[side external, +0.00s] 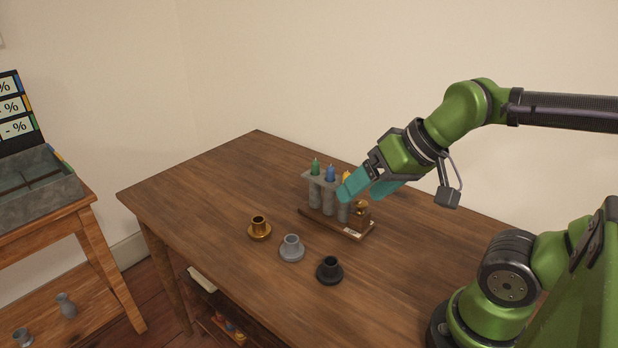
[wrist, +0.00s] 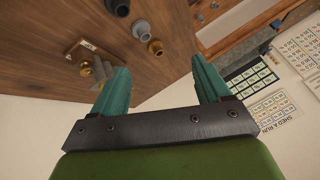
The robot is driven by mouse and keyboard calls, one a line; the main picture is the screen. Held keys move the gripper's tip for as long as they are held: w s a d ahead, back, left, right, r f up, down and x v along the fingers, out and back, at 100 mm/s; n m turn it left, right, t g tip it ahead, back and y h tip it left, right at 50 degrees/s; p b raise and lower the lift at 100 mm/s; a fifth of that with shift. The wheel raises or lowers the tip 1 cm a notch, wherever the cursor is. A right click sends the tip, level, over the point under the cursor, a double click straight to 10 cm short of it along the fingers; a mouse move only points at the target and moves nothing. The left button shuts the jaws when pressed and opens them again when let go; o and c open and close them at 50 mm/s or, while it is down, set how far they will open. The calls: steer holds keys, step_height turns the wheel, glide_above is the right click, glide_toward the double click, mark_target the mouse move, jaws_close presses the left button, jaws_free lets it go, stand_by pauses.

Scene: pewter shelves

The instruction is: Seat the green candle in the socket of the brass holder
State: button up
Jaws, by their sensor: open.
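I cannot make out the green candle in the wrist view. The brass holder (side external: 259,230) stands empty on the table, left of the rack; it also shows in the wrist view (wrist: 155,47). My gripper (side external: 358,190) has teal fingers, apart and seemingly empty.
A grey holder (side external: 291,248) and a black holder (side external: 329,271) stand in front of the rack. A brass knobbed piece (side external: 361,211) sits at the rack's right end. The table's left part (side external: 205,190) is clear. A side table with a grey tray (side external: 30,195) is at far left.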

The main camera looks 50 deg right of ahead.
steer(key=c, duration=0.4)
step_height(320, 180, up, 4)
steer(key=n+g+h, duration=0.2)
steer(key=n+g, duration=0.5)
steer(key=n, duration=0.4)
glide_above(316, 160)
step_height(316, 160, down, 16)
steer(key=shift+a+f, duration=0.1)
steer(key=shift+f, duration=0.1)
